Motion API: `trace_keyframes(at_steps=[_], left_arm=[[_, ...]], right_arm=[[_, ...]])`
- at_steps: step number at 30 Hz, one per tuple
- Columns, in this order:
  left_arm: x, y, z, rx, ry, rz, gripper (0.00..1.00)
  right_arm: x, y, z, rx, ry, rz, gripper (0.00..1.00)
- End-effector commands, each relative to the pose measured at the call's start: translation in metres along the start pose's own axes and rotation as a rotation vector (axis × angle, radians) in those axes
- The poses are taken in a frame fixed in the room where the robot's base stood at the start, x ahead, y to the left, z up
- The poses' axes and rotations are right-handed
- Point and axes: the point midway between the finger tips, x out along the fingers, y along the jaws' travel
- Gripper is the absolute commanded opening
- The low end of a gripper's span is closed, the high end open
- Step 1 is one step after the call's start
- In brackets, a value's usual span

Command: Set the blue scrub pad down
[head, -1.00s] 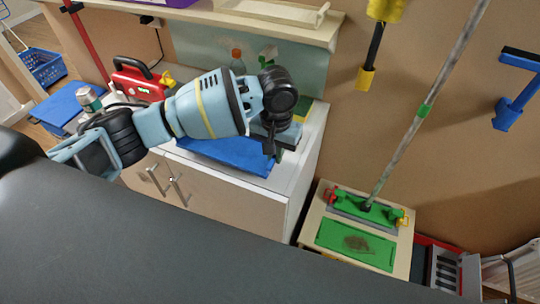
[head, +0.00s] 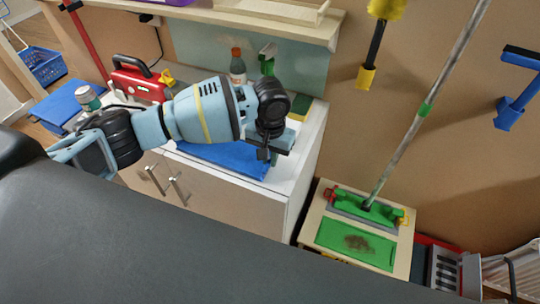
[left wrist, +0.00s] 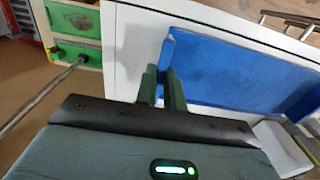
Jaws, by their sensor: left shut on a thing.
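My left gripper (head: 265,156) is above the right part of the white counter, at the right end of a flat blue sheet or tray (head: 228,158). In the left wrist view its two dark green fingers (left wrist: 163,88) are close together. A narrow blue piece, which I take for the scrub pad (left wrist: 167,48), stands edge-on at the fingertips, and the gripper is shut on it. The flat blue surface (left wrist: 235,70) lies right beside it. I cannot tell whether the pad touches it. The hand hides the pad in the head view. My right gripper is out of view.
The white counter (head: 300,160) has a free strip along its right side. A spray bottle (head: 238,66), a green and yellow sponge (head: 300,106) and a red case (head: 138,80) stand towards the back. A mop (head: 425,110) rests on a low box to the right.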

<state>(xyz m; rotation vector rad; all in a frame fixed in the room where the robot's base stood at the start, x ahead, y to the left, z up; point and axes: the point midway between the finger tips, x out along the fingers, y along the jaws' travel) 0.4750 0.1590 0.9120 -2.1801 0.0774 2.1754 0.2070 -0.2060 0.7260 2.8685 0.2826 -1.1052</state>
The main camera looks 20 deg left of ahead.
Motion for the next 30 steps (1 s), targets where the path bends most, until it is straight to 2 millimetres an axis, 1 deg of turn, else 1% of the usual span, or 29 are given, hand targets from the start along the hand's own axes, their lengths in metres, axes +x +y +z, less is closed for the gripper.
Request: trace_keyframes(at_steps=[2,3,7,15,19,23,30], left_arm=[[0.002,0.0,0.0,0.0,-0.001,0.001,0.0],[0.002,0.0,0.0,0.0,0.0,0.001,0.15],[0.002,0.0,0.0,0.0,0.0,0.001,0.32],[0.001,0.0,0.0,0.0,0.0,0.0,0.32],[-0.006,0.0,0.0,0.0,0.002,0.0,0.32],[-0.026,0.001,-0.001,0.001,0.005,0.001,0.32],[-0.074,0.001,-0.001,0.0,0.004,0.003,0.32]], right_arm=[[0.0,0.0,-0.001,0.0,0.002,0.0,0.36],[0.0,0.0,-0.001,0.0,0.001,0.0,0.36],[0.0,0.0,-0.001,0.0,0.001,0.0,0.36],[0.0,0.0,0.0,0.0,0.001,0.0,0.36],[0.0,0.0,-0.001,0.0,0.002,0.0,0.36],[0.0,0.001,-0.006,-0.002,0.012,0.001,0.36],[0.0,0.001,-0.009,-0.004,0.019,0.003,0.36]])
